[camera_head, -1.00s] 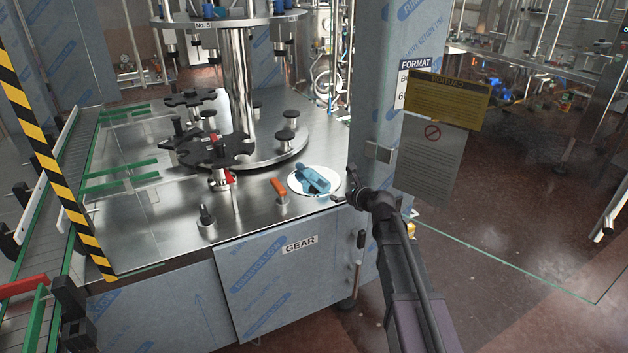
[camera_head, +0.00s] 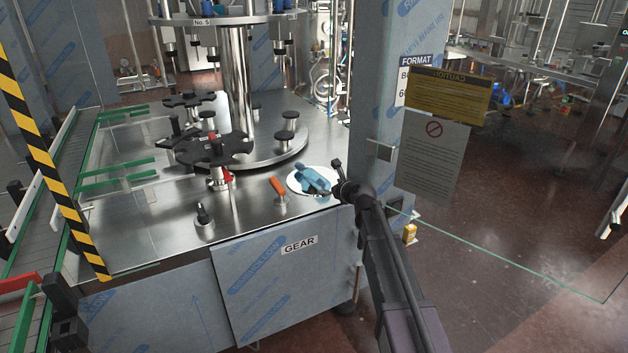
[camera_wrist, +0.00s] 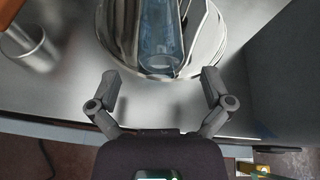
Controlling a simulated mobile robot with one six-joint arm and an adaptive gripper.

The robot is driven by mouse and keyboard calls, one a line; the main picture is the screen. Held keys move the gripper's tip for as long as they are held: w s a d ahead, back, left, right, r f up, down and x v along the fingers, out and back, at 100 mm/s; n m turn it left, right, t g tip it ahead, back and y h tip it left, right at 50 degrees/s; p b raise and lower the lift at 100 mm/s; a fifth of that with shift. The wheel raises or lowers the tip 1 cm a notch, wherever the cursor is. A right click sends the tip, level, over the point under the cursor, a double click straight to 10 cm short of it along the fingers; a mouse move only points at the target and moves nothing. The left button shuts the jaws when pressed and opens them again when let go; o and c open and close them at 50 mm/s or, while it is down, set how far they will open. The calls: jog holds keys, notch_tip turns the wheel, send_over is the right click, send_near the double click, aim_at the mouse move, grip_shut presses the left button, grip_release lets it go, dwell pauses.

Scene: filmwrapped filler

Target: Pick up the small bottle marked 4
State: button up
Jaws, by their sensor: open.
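In the head view blue shapes (camera_head: 313,180) show on the plate, too small to separate clearly. My gripper (camera_wrist: 160,82) is open and empty, just short of the bottle's near end. The bottle lines up with the gap between the fingers. In the head view my gripper (camera_head: 341,178) is at the plate's right edge.
An orange-handled part (camera_head: 278,188) stands left of the plate. Black star wheels (camera_head: 214,152) are further left. A blue-wrapped column (camera_head: 378,120) rises close behind my gripper on the right. The table's front edge is just below the plate.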

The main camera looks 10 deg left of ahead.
aim_at(326, 187)
jog(key=shift+f+b+x, duration=0.25)
jog(key=shift+b+x, duration=0.7)
jog(key=shift+x, duration=0.95)
jog(key=shift+w+a+f, duration=0.2)
jog(key=shift+w+a, duration=0.05)
jog(key=shift+w, duration=0.35)
jog(key=c, duration=1)
